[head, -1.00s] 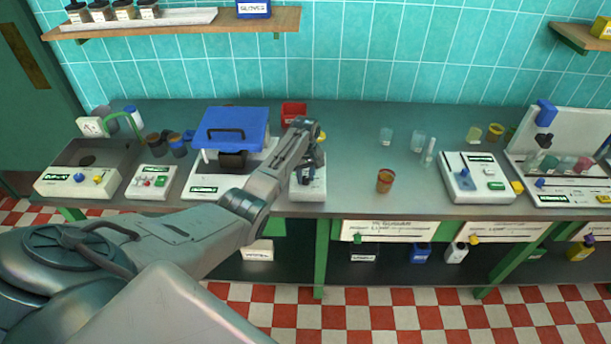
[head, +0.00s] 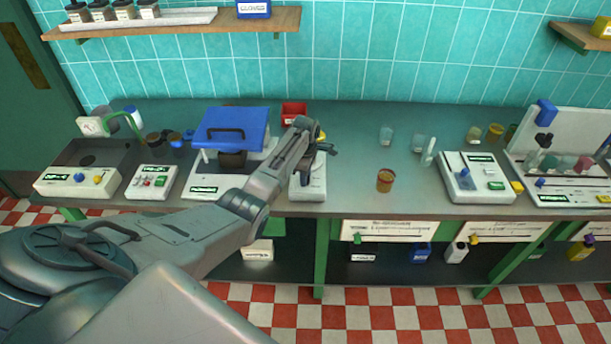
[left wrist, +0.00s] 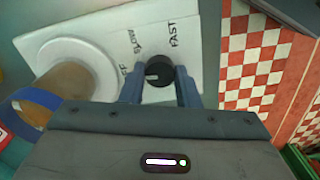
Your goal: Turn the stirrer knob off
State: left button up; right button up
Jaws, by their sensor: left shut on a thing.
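The stirrer (head: 308,190) is a white unit near the bench's front edge in the head view, partly hidden by my left arm. In the left wrist view its white top (left wrist: 105,30) carries the letters SLOW and FAST, with OFF partly covered by a finger. The black stirrer knob (left wrist: 157,73) sits between the fingers of my left gripper (left wrist: 160,82), which is shut on it. The knob's pale mark points left, towards the OFF lettering. In the head view my left gripper (head: 322,150) is over the stirrer. My right gripper is not in view.
A blue-lidded device (head: 230,130) stands left of the stirrer, with a red bin (head: 293,113) behind. An amber beaker (head: 385,180) stands to the right, then another white unit (head: 478,178). The bench (head: 350,140) is clear between the stirrer and the beaker.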

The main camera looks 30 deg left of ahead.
pick_arm(q)
jog(key=shift+a+r+n, duration=0.1)
jog(key=shift+n, duration=0.8)
jog(key=o, duration=1)
notch_tip(320, 180, up, 11)
jog(key=b, duration=0.3)
jog(key=shift+f, duration=0.2)
